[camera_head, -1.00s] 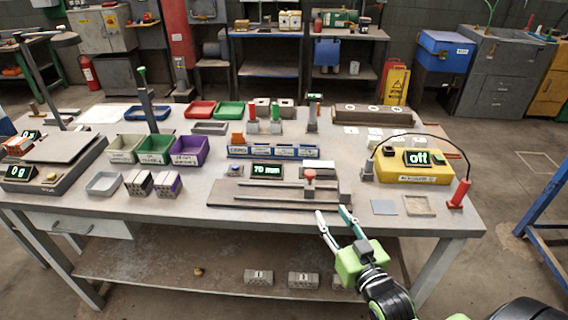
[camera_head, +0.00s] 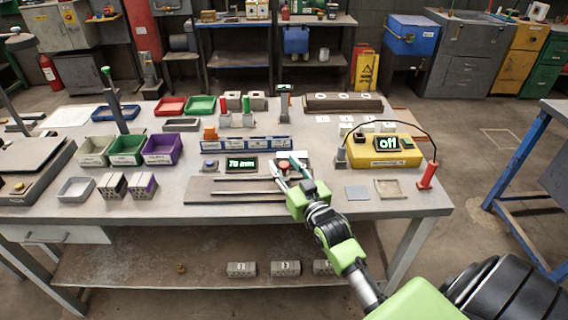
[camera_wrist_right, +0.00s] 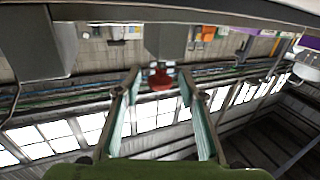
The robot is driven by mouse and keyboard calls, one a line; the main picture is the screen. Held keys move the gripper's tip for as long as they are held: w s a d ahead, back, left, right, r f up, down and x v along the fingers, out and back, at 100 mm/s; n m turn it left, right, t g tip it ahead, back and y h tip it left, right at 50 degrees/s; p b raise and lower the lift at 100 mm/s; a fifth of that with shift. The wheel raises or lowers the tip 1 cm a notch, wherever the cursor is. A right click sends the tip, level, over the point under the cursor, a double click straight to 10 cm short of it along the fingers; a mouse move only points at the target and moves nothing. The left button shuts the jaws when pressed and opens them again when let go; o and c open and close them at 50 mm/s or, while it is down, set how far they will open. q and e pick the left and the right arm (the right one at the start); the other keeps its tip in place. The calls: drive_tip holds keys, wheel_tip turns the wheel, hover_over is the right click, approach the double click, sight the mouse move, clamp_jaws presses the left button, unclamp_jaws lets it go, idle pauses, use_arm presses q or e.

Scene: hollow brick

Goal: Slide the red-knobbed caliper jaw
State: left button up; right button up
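The caliper (camera_head: 233,190) is a flat grey bench gauge with rails on the table. Its display (camera_head: 241,163) reads 70 mm. The red knob (camera_head: 284,167) of its jaw is near the right end of the rails, partly hidden by my right gripper (camera_head: 288,163). In the right wrist view the red knob (camera_wrist_right: 161,79) shows between the two fingertips of the open right gripper (camera_wrist_right: 160,72). Gaps show on both sides, so the fingers are not closed on it. The jaw's lower part is hidden in the head view. My left gripper is not in view.
A blue rack (camera_head: 262,144) stands behind the caliper. A yellow unit (camera_head: 378,162) reading "off", with a cable and a red probe (camera_head: 428,175), is to the right. A small grey-blue plate (camera_head: 357,192) lies right of my gripper. Perforated blocks (camera_head: 142,187) stand at left.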

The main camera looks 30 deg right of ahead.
drive_tip(key=shift+w, duration=0.35)
clamp_jaws()
drive_tip(key=w+a, duration=0.1)
drive_tip(key=a, duration=0.1)
drive_tip(key=w+a, duration=0.2)
drive_tip(key=a, duration=0.1)
drive_tip(key=w+a, duration=0.2)
drive_tip(key=a, duration=0.1)
drive_tip(key=shift+w+a, duration=0.1)
drive_tip(key=shift+a, duration=0.15)
unclamp_jaws()
